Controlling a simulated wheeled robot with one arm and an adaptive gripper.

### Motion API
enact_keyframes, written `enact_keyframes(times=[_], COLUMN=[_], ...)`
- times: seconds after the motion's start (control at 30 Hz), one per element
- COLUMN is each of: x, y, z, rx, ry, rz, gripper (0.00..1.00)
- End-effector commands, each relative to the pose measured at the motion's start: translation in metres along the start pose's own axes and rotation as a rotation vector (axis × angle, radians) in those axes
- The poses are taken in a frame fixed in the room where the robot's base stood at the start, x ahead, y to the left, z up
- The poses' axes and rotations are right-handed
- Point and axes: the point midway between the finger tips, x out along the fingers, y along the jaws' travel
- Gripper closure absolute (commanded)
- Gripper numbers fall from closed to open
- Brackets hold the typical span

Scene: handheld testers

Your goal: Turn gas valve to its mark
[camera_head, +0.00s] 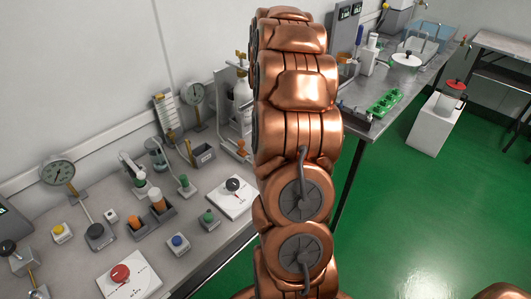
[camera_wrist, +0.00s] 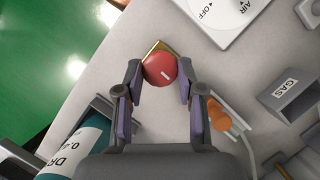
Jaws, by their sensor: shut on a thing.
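A round red knob (camera_wrist: 160,69) with a short white line on its top shows in the wrist view, with a brass-coloured body partly visible beneath it. My gripper (camera_wrist: 161,84) has one finger on each side of this knob, shut on it. A grey holder labelled GAS (camera_wrist: 289,88) stands to the right, apart from the knob. In the head view my arm hides the gripper and the red knob. No target mark for the knob is clearly visible.
A white plate marked AIR and OFF (camera_wrist: 224,20) lies near the knob. An orange fitting (camera_wrist: 221,115) sits close to the right finger. A teal cylinder (camera_wrist: 84,151) is at lower left. Gauges and knobs crowd the bench (camera_head: 215,233); green floor (camera_head: 420,215) lies beyond its edge.

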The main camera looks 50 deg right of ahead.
Motion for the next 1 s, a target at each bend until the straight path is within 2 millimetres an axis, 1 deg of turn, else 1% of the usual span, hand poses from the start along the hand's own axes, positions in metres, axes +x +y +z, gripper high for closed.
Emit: enact_keyframes(times=[0.2, 0.67, 0.7, 0.9, 1.0], x=[-0.0001, 0.0000, 0.0000, 0.0001, 0.0001], y=[-0.0001, 0.0001, 0.0001, -0.0001, -0.0002], z=[-0.0003, 0.0000, 0.0000, 0.0001, 0.0001], rx=[-0.044, -0.053, -0.053, -0.053, -0.053], ry=[0.001, 0.000, 0.000, 0.000, 0.000], rz=[0.019, 0.023, 0.023, 0.023, 0.022], gripper=[0.97, 0.97, 0.58, 0.37, 0.37])
